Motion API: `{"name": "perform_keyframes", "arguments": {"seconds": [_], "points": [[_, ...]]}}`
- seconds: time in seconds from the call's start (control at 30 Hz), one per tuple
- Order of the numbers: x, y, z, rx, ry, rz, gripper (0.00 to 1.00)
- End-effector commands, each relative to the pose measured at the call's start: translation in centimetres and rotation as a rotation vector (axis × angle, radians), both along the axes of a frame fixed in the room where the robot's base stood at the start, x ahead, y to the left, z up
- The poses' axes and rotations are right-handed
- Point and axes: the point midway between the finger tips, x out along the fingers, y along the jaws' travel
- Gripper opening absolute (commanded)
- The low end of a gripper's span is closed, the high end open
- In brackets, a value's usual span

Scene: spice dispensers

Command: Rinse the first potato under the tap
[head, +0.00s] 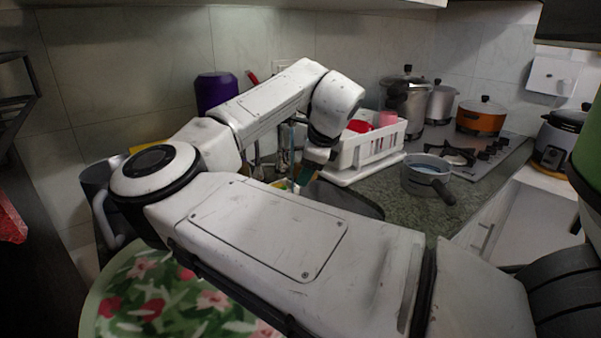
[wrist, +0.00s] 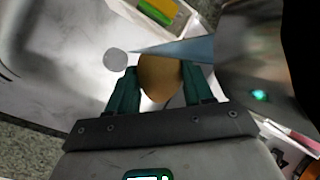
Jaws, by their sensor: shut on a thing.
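My gripper (wrist: 163,78) has two dark teal fingers shut on a brown, rounded potato (wrist: 160,80), one finger on each side. In the wrist view they are above a pale metal sink (wrist: 60,70) with a round drain (wrist: 114,60) to the left of the potato. A blue-grey wedge (wrist: 190,50) crosses the potato's upper edge; I cannot tell whether it is the tap or water. In the head view my gripper (head: 308,174) points down behind my arm, and the potato is hidden there.
A white dish rack (head: 370,152) with red and pink cups stands right of my gripper. A grey saucepan (head: 427,172) sits on the counter, with the stove beyond it. A yellow-green sponge (wrist: 160,10) lies at the sink's far edge. A purple container (head: 215,90) stands behind my arm.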

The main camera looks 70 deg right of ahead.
Motion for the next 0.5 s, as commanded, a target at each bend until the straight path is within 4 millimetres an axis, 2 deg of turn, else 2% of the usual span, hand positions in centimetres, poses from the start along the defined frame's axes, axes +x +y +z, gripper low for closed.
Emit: {"name": "perform_keyframes", "arguments": {"seconds": [0.5], "points": [[-2.7, 1.9, 0.1, 0.000, 0.000, -0.002, 0.19]]}}
